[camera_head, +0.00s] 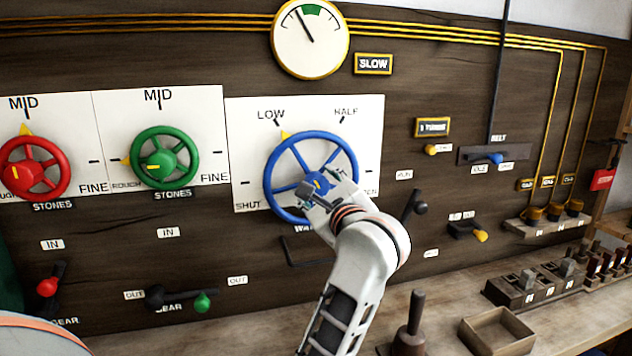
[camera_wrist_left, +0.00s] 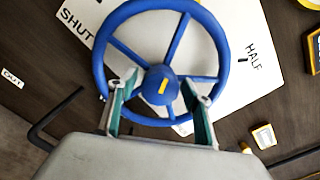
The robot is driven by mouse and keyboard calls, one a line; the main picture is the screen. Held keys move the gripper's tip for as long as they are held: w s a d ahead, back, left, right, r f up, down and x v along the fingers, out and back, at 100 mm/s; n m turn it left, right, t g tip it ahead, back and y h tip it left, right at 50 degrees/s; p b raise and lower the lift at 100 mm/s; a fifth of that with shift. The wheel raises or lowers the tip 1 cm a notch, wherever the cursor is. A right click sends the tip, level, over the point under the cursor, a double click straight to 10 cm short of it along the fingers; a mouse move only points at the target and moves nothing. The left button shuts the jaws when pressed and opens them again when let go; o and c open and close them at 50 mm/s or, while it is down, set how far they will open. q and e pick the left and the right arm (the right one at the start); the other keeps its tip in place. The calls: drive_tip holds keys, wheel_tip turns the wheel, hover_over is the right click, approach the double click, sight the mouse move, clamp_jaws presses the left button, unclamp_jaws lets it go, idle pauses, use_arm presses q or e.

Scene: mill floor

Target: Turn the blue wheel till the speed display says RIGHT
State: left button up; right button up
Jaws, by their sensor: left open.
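The blue wheel (camera_head: 268,178) is mounted on a white scale plate (camera_head: 365,115) marked SHUT, LOW and HALF. Its yellow pointer is at the top, close to LOW. The speed display (camera_head: 373,64) reads SLOW. The dial (camera_head: 310,42) above has its needle left of the green band. My left gripper (camera_head: 318,190) is in front of the wheel's hub and hides part of the wheel's lower right. In the left wrist view the wheel (camera_wrist_left: 215,40) shows the open fingers (camera_wrist_left: 157,95) on either side of the hub; I cannot tell whether they touch it. My right gripper is not in view.
A green wheel (camera_head: 188,146) and a red wheel (camera_head: 62,165) are to the left. Gear levers (camera_head: 180,296) are below them. A dark lever (camera_head: 413,205) is just right of my gripper. A bench with an upright lever (camera_head: 415,318) and an open wooden box (camera_head: 497,333) is below.

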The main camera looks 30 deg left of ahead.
use_arm(q)
drive_tip(key=shift+s+r, duration=0.1)
drive_tip(key=shift+c, duration=0.3)
drive_tip(key=c, duration=1)
drive_tip(key=shift+c, duration=0.2)
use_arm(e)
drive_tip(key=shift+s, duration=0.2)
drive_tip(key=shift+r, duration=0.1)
